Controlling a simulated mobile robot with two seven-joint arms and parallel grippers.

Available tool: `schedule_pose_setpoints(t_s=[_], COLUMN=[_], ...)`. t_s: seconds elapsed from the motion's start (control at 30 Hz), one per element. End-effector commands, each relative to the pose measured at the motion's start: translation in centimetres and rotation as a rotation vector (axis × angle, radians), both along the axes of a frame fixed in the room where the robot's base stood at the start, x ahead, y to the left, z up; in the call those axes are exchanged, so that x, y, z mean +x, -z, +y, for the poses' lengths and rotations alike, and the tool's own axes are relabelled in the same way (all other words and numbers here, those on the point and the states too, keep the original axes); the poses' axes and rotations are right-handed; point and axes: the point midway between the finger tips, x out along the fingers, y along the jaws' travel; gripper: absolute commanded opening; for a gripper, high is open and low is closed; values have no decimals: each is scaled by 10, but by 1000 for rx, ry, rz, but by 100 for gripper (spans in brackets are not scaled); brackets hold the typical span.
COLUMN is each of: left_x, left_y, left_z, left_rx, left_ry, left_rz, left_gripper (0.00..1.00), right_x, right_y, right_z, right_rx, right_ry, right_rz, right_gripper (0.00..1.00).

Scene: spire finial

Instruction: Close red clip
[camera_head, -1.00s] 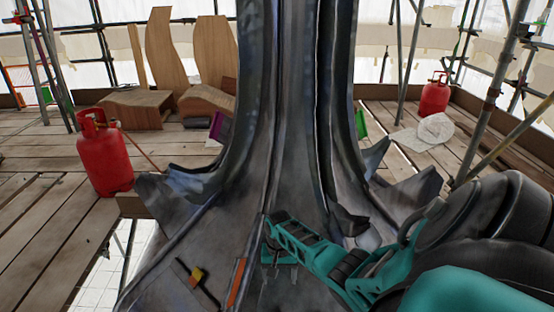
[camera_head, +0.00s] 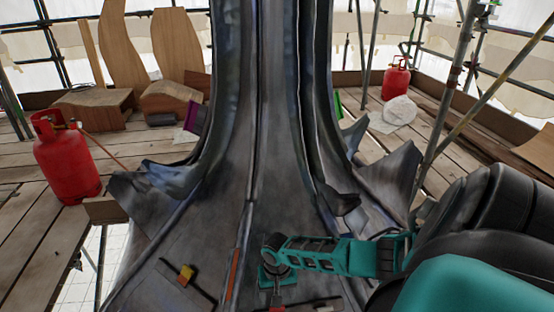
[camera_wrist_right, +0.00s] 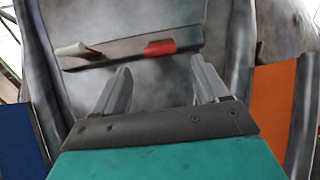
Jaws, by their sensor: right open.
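The red clip (camera_wrist_right: 160,47) sits on a dark bar (camera_wrist_right: 130,48) on the grey metal surface in the right wrist view. It lies ahead of my right gripper (camera_wrist_right: 164,84), between the lines of its two fingers and apart from them. The fingers are spread and empty. In the head view my right gripper (camera_head: 274,288) points down at the spire's base, and a bit of red shows below it at the bottom edge. I cannot tell the clip's exact state. My left gripper is in neither current view.
A whitish clip (camera_wrist_right: 78,49) sits left of the red one on the same bar. A yellow clip (camera_head: 186,272) and an orange strip (camera_head: 233,274) are on the spire base (camera_head: 215,245). Red gas bottles (camera_head: 66,160) (camera_head: 396,77) stand on the planks.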

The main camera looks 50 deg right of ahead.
Motion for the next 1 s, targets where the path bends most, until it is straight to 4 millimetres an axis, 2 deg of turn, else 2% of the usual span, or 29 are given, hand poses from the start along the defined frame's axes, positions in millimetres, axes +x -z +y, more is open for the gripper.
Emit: schedule_pose_setpoints(t_s=[0.03,0.1,0.3,0.4,0.57,0.87,1.0], left_x=[0,-1,6,9,10,11,11], left_y=[13,20,18,18,17,15,15], left_z=[-1,-4,-15,-19,-21,-21,-20], left_rx=[-2,-6,-35,-41,-43,-42,-41], left_ry=[3,6,12,20,26,26,25], left_rz=[6,15,1,-6,-6,-8,-8], left_gripper=[43,43,43,43,43,43,43], right_x=[1,0,1,1,1,1,1], right_y=[19,34,67,77,85,85,85], right_z=[1,1,1,0,0,0,0], right_rx=[1,1,1,0,-1,0,0], right_ry=[1,1,-1,-1,0,-1,-1], right_rz=[1,0,-1,-1,-1,-1,-1], right_gripper=[73,73,73,73,73,73,61])
